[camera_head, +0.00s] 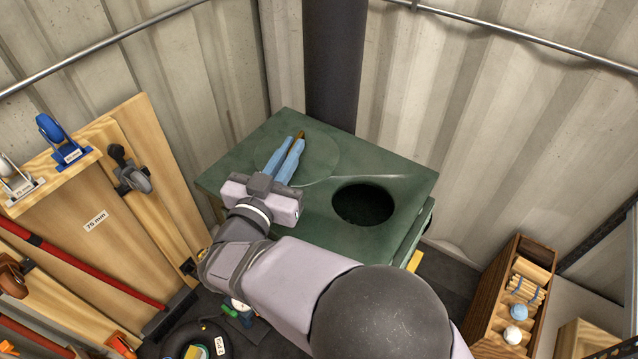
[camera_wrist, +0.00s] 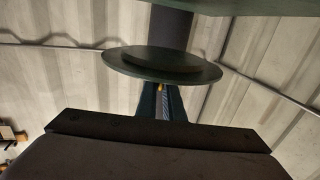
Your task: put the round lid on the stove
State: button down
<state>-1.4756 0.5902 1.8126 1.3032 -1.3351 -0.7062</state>
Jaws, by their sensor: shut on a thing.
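The stove's green top plate (camera_head: 405,208) stands in the corner, with an open round hole (camera_head: 363,205) right of centre. The round lid (camera_head: 324,157) is green like the plate and lies in view over its left part. My gripper (camera_head: 293,142) reaches over the plate's left side, its blue fingers shut on the lid at a small brass-coloured part. In the wrist view the lid (camera_wrist: 165,66) is seen nearly edge-on at the fingertips, with a gap between it and the green surface at the top edge. The hole is left of nothing but bare plate and is uncovered.
A dark stovepipe (camera_head: 335,60) rises behind the plate, and corrugated walls close off the back. Wooden tool boards (camera_head: 120,220) stand at the left. A wooden box (camera_head: 520,290) with several small things stands at the lower right.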

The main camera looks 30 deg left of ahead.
aim_at(269, 155)
jog(key=a, duration=0.1)
jog(key=a+r+y, duration=0.1)
jog(key=a, duration=0.1)
jog(key=a+n+y, duration=0.1)
jog(key=shift+s+a+r+g, duration=0.15)
jog(key=shift+s+r+g, duration=0.2)
jog(key=shift+r+g, duration=0.05)
jog(key=shift+a+f+n, duration=0.25)
jog(key=shift+n, duration=0.05)
jog(key=shift+f, duration=5)
jog(key=shift+f, duration=0.15)
jog(key=c, duration=2)
grip_release()
jog(key=shift+s+f, duration=0.1)
jog(key=shift+o, duration=0.5)
jog(key=shift+d, duration=0.1)
